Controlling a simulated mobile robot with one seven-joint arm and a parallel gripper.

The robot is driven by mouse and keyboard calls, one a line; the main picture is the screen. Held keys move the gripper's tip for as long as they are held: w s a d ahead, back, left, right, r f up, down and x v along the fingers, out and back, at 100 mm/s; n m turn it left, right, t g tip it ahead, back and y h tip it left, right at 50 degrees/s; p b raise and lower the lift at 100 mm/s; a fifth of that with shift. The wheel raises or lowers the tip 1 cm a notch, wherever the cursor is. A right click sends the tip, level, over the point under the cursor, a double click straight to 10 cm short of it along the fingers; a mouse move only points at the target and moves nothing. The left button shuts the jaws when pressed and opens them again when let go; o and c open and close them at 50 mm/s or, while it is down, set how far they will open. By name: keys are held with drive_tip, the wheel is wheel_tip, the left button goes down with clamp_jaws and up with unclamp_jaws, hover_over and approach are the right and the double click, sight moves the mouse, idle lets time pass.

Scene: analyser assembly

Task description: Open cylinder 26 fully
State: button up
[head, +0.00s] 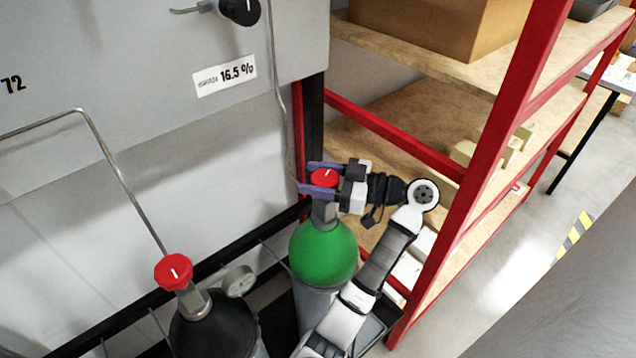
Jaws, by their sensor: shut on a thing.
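A gas cylinder with a green shoulder (323,252) stands upright in the head view, right of centre at the foot of the grey panel. A red knob (325,177) with a white mark sits on top of its valve. My gripper (318,179) reaches in from the right and is shut on this red knob, one purple finger on each side. A second cylinder with a black shoulder (212,328) stands at lower left, with its own red knob (173,271). I see no number on either cylinder.
A red-framed shelf (480,150) with wooden boards stands close to my arm on the right. A cardboard box (440,25) sits on its upper board. The grey panel (150,70) carries a "16.5 %" label (226,76) and thin metal pipes. A round gauge (239,281) sits between the cylinders.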

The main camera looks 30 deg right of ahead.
drive_tip(key=n+g+y+b, duration=0.1)
drive_tip(key=b, duration=0.1)
drive_tip(key=n+g+y+b, duration=0.1)
drive_tip(key=g+b, duration=0.1)
drive_tip(key=f+n+g+y+b, duration=0.1)
drive_tip(key=b, duration=0.1)
drive_tip(key=shift+s+a+f+n+g, duration=0.1)
drive_tip(key=shift+s+n+g, duration=0.15)
drive_tip(key=shift+n+g, duration=0.05)
drive_tip(key=n+g+b, duration=0.1)
drive_tip(key=b, duration=0.1)
drive_tip(key=n+g+y+b, duration=0.1)
drive_tip(key=b, duration=0.2)
drive_tip(key=shift+s+a+g+y, duration=0.1)
drive_tip(key=shift+a+g+y, duration=0.05)
drive_tip(key=shift+g+y, duration=0.2)
drive_tip(key=shift+r+n+g+b, duration=0.25)
drive_tip(key=shift+g+b, duration=0.3)
drive_tip(key=shift+b, duration=0.3)
drive_tip(key=shift+s+r+n+g+b, duration=0.1)
drive_tip(key=shift+r+n+g+b, duration=0.05)
drive_tip(key=shift+n+g+b, duration=0.15)
drive_tip(key=o, duration=1)
drive_tip(key=shift+a, duration=0.15)
drive_tip(key=shift+c, duration=0.2)
drive_tip(key=shift+r, duration=0.1)
drive_tip(key=b+v, duration=0.3)
drive_tip(key=v, duration=0.4)
drive_tip(key=shift+d, duration=0.35)
